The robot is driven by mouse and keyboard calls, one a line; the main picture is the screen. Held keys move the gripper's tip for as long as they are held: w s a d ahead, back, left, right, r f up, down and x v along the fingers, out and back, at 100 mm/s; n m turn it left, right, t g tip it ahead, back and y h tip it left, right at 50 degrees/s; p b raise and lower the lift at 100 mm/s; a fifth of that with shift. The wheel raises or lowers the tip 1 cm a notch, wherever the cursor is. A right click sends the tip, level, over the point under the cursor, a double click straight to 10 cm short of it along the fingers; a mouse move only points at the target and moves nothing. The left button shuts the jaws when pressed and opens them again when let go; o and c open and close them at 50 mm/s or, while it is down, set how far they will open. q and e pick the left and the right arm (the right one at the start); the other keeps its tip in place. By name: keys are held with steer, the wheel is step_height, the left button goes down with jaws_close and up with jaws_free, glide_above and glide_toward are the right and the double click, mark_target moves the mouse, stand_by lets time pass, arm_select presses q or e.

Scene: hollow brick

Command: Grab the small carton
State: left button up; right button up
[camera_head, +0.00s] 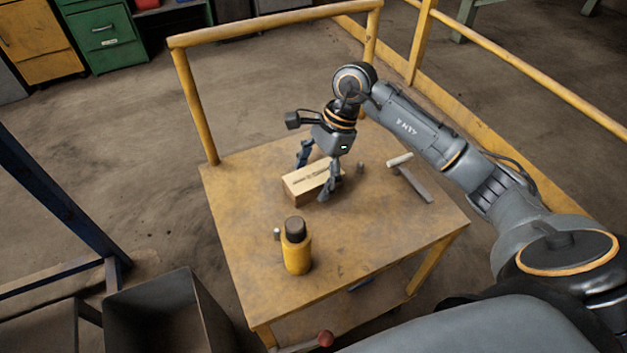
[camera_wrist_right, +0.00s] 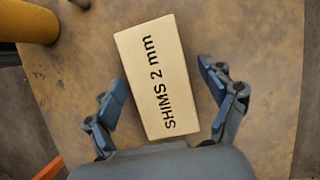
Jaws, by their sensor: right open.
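The small carton (camera_head: 308,182) is a tan box lying on the yellow table (camera_head: 375,247). In the right wrist view the carton (camera_wrist_right: 157,80) shows the print "SHIMS 2 mm" on its top. My right gripper (camera_head: 314,182) is above and around the carton in the head view, pointing down. In the right wrist view its fingers (camera_wrist_right: 165,88) are spread, one on each side of the carton's near end, with a gap on both sides. Part of the carton is hidden behind a finger in the head view. My left gripper is not in view.
A yellow bottle with a dark cap (camera_head: 296,250) stands nearer on the table, with a small pale piece (camera_head: 277,232) beside it. A grey metal bar (camera_head: 415,184), a pale cylinder (camera_head: 399,159) and a small dark piece (camera_head: 360,168) lie right of the carton. A yellow rail (camera_head: 275,27) rises at the back.

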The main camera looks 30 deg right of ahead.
steer(key=shift+r, duration=0.1)
steer(key=c, duration=1.5)
